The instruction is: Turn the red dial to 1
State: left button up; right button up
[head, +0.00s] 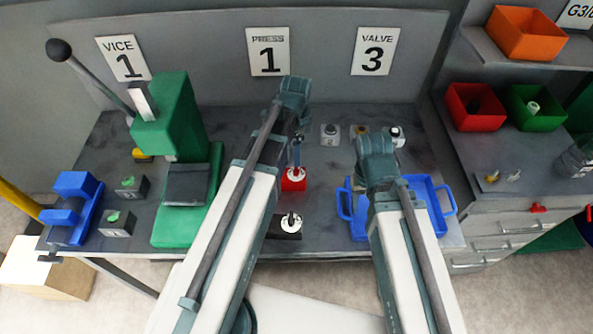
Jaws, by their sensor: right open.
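The red dial (293,180) sits on the workbench in the head view, a red block with a pale round face and a dark knob. Its set number is too small to read. My left arm reaches over the bench just left of it. A slim dark part of that arm hangs close above the dial; I cannot tell whether it touches, and the left fingers are not clear. My right gripper (361,184) is open, low by the blue tray (443,197) and mostly hidden by my right arm. A black dial (291,224) lies in front of the red one.
Signs on the back panel read VICE 1 (124,58), PRESS 1 (268,52) and VALVE 3 (374,52). A green press (182,125) and a blue vice (72,208) stand at left. Small numbered dials (330,134) sit behind. Coloured bins (475,106) are at right.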

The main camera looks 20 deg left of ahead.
aim_at(296, 169)
pick_arm(q)
notch_tip(296, 169, down, 8)
jog(key=b, duration=0.7)
jog(key=shift+f, duration=0.15)
grip_shut()
